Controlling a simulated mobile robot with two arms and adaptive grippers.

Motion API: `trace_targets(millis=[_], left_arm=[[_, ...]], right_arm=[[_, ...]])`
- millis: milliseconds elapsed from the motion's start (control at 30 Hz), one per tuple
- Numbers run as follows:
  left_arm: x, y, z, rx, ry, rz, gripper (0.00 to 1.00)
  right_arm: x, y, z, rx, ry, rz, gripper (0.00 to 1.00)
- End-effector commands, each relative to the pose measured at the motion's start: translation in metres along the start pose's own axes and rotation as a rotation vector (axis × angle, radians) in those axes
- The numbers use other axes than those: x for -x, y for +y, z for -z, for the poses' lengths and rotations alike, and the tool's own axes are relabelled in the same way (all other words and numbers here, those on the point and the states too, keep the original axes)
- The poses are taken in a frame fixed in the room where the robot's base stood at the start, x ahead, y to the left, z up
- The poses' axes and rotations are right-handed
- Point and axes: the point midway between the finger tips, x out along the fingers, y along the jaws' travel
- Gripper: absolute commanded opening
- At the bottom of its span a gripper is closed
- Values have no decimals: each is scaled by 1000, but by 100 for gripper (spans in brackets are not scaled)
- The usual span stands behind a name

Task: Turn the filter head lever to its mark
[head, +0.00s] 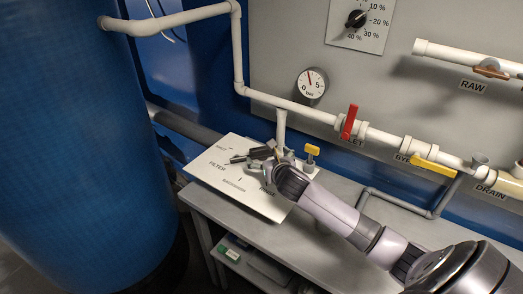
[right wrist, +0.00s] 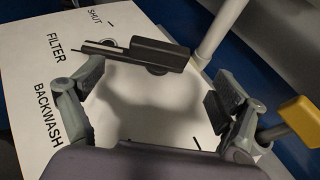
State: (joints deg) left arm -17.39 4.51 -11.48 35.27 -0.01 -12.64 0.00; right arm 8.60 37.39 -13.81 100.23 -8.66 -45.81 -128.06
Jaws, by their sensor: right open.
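The filter head lever (right wrist: 150,52) is a dark bar with a thinner grey end, above a white label plate (right wrist: 25,110) in the right wrist view. Its thin end points left, toward the word FILTER; its mark there is not clearly visible. In the head view the lever (head: 238,158) shows just left of my right gripper (head: 264,160). My right gripper (right wrist: 160,88) is open. Its left finger is close below the lever's thin end; I cannot tell whether they touch. Its right finger is apart, near the pipe. My left gripper is not in view.
A yellow-handled valve (head: 312,151) stands close to the right gripper, also in the right wrist view (right wrist: 301,120). A white vertical pipe (right wrist: 222,28) rises behind the lever. A blue tank (head: 75,140) stands left. The red lever (head: 349,121) is on the pipe behind.

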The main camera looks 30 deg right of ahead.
Motion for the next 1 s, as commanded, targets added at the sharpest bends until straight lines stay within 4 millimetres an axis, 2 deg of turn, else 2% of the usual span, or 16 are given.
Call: trace_targets(millis=[200,500,700,1000], left_arm=[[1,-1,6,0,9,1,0],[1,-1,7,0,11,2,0],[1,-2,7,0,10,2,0],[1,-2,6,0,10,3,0]], right_arm=[[-38,0,0,-4,1,2,91],[-75,0,0,-2,0,1,91],[-84,0,0,-2,1,0,91],[-84,0,0,-1,0,0,90]])
